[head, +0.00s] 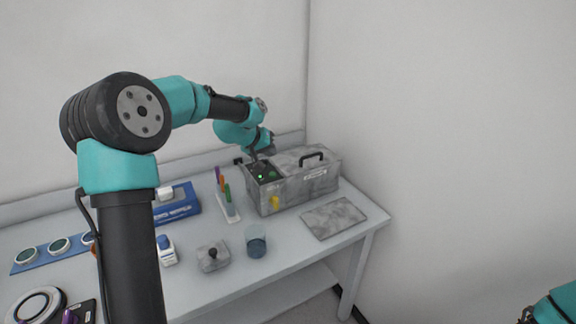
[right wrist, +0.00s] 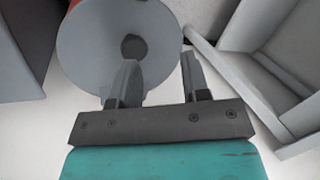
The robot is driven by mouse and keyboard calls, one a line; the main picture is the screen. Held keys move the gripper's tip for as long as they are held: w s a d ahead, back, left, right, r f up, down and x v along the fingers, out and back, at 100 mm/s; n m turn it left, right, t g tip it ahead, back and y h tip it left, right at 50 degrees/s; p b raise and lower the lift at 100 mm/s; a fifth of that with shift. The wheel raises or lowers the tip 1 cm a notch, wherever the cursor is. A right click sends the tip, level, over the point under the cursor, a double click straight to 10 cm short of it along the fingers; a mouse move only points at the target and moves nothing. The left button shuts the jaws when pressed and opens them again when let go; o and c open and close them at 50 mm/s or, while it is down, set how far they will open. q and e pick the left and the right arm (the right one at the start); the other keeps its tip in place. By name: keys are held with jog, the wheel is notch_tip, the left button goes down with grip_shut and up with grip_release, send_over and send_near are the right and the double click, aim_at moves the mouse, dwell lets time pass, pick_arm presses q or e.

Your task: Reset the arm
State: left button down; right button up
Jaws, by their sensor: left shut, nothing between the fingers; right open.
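My left arm reaches across the table in the head view. Its gripper (head: 256,156) is shut and empty at the open left end of the grey mottled interferometer box (head: 305,180). Green spots show in the dark opening below it, and I cannot tell whether the fingertips touch anything there. My right arm shows only at the lower right corner of the head view. In the right wrist view my right gripper (right wrist: 160,80) is open, with nothing between its fingers. A grey round object with a dark centre (right wrist: 108,38) lies beyond them.
A grey mottled plate (head: 334,218) lies right of the box. A glass beaker (head: 256,242), a knobbed grey block (head: 213,257), a small bottle (head: 166,250), a marker holder (head: 228,206) and a blue box (head: 180,208) stand on the table. A blue strip (head: 35,262) holds round optics.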

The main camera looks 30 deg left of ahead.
pick_arm(q)
jog(key=shift+f, duration=0.9)
notch_tip(320, 180, up, 6)
jog(key=shift+f, duration=0.2)
jog(key=shift+f, duration=0.1)
